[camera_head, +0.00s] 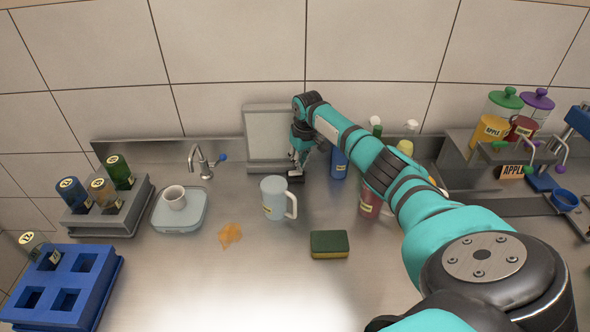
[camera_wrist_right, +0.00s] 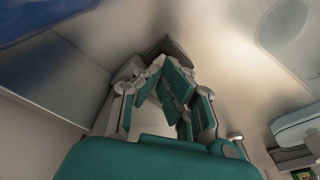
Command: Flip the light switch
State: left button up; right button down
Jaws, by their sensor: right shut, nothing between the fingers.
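My right gripper (camera_head: 297,174) reaches down at the back of the counter, its fingers shut and empty. It is at the right front corner of a pale upright panel (camera_head: 266,135) with a low grey base (camera_head: 262,178). I cannot make out a light switch for sure; the gripper and arm cover the right end of the base. In the right wrist view the gripper (camera_wrist_right: 170,62) has its fingertips together, close to a small dark piece (camera_wrist_right: 178,47) on a grey metal surface. I cannot tell whether they touch. My left gripper is not in view.
A light blue mug (camera_head: 272,199) stands just in front of the base. A sponge (camera_head: 329,244), an orange spill (camera_head: 230,235), a tray with a cup (camera_head: 174,197) and a blue bottle (camera_head: 338,164) are nearby. The front middle counter is clear.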

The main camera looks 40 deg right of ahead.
jog(key=shift+f+b, duration=0.45)
jog(key=shift+f, duration=0.5)
dwell(0.3)
jog(key=shift+r, duration=0.15)
notch_tip(320, 180, up, 7)
jog(key=p, duration=0.7)
dwell(0.6)
